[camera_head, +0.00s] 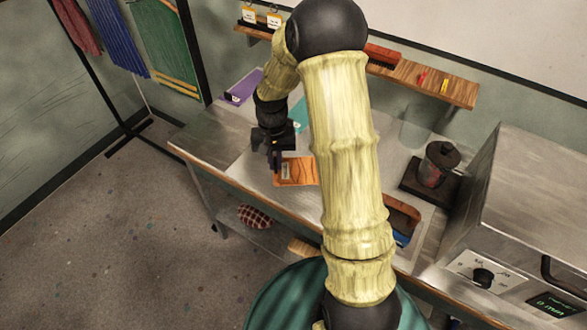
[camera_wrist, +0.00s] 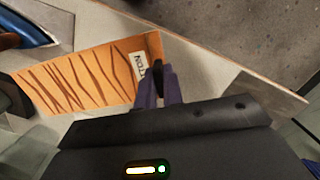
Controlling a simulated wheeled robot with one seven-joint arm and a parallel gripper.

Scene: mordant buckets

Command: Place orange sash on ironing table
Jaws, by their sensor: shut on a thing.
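The orange sash (camera_head: 303,172) is a flat orange piece with dark wavy stripes and a white label, partly hidden behind my arm in the head view. In the wrist view the sash (camera_wrist: 85,80) spreads left of the fingers, its label reading "TTON". My gripper (camera_head: 275,162) is shut on the sash's label end; its fingers (camera_wrist: 164,82) also show in the wrist view. The sash is over the pale top of the ironing table (camera_head: 243,170), near its front edge. I cannot tell whether it touches the top.
A blue iron (camera_wrist: 28,24) stands near the sash's far end. A purple folded piece (camera_head: 243,87) and a teal one (camera_head: 299,116) lie at the back. A dark-lidded jar (camera_head: 437,165) and a large metal box (camera_head: 525,190) are right. A checked cushion (camera_head: 255,216) is below.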

